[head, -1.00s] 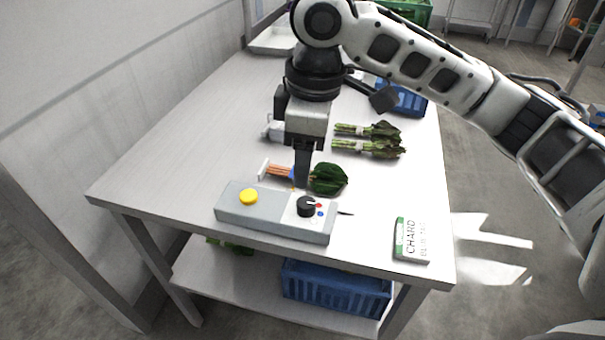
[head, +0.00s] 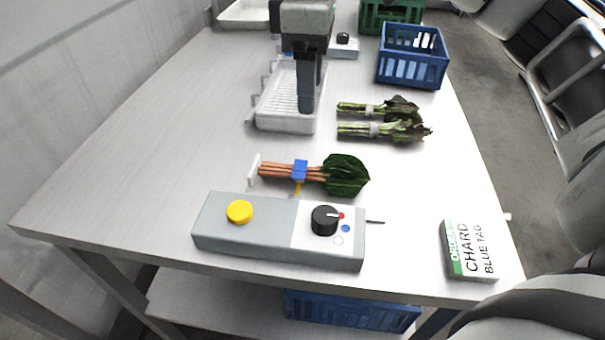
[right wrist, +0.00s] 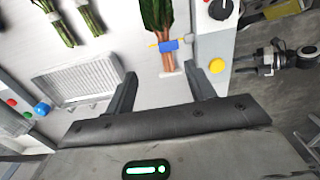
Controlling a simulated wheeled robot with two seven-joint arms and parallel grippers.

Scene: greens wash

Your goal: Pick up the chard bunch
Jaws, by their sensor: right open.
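The chard bunch with the blue tag (head: 299,168) lies on the table, with orange-red stalks to the left and dark green leaves to the right. My right gripper (head: 307,107) is open and empty, pointing down, and in the head view it shows behind the bunch, in front of the white rack. In the right wrist view the bunch (right wrist: 170,46) lies beyond the open fingertips (right wrist: 161,69), apart from them. A small arm end (right wrist: 270,59), probably my left gripper, shows at the right of that view; its jaws are too small to judge.
A grey control box (head: 270,230) with a yellow button stands just in front of the bunch. Two other green bunches (head: 372,129) lie behind it to the right. An order card (head: 469,250) reads "CHARD BLUE TAG". A blue crate (head: 412,70) stands farther back.

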